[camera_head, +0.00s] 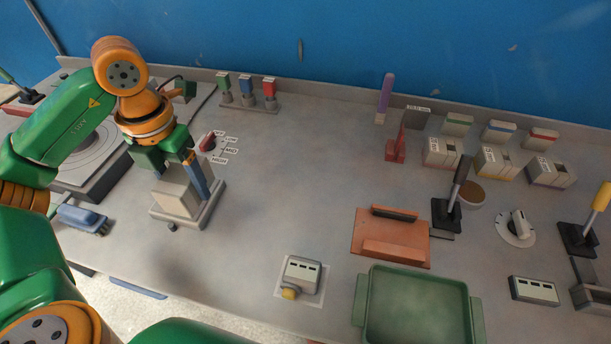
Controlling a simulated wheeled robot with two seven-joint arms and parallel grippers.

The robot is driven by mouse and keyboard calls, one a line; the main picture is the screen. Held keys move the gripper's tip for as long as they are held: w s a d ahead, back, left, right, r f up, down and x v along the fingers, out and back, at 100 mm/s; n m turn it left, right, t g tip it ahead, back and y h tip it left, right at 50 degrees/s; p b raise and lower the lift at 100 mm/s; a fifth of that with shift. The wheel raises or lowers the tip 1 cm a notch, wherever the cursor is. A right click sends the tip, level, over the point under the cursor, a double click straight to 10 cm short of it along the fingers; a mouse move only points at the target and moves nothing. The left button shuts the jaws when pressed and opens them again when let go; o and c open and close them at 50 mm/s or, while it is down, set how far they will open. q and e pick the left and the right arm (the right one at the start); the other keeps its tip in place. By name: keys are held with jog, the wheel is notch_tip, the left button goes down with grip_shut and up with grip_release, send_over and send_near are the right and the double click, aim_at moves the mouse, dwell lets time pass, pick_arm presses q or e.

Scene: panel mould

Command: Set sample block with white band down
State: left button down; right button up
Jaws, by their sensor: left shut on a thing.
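My left gripper (175,165) points down at the left of the bench and is shut on a pale grey-beige block (176,192). The block is upright, over a grey platform (207,214); I cannot tell whether it rests on it or hangs just above. No white band can be made out on the block, and its upper part is partly hidden by the fingers. A blue upright strip (197,178) stands at the block's right side. My right gripper is not in view.
A dial with labels (208,143) is behind the platform, and a blue clamp-like thing (82,219) is to its left. A green tray (415,305), an orange holder (390,238) and levers fill the right. The bench middle (310,170) is clear.

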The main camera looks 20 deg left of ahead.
pick_arm(q)
jog(key=w+d+f, duration=0.4)
jog(key=w+d, duration=0.1)
jog(key=w, duration=0.1)
send_over(268, 204)
jog(key=s+a, duration=0.1)
jog(key=f, duration=0.3)
jog(key=shift+s+f, duration=0.2)
jog(key=shift+f, duration=0.15)
jog(key=f, duration=0.1)
jog(key=w+f+p, duration=0.1)
jog(key=f, duration=0.2)
jog(key=shift+w+d+f+p, duration=0.2)
jog(key=shift+d+f+p, duration=0.1)
jog(key=shift+d, duration=0.1)
jog(key=shift+f, duration=0.3)
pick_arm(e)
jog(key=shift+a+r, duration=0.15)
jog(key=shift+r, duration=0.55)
pick_arm(q)
jog(key=shift+f, duration=0.15)
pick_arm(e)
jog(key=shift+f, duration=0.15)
pick_arm(q)
jog(key=shift+c, duration=0.2)
grip_release()
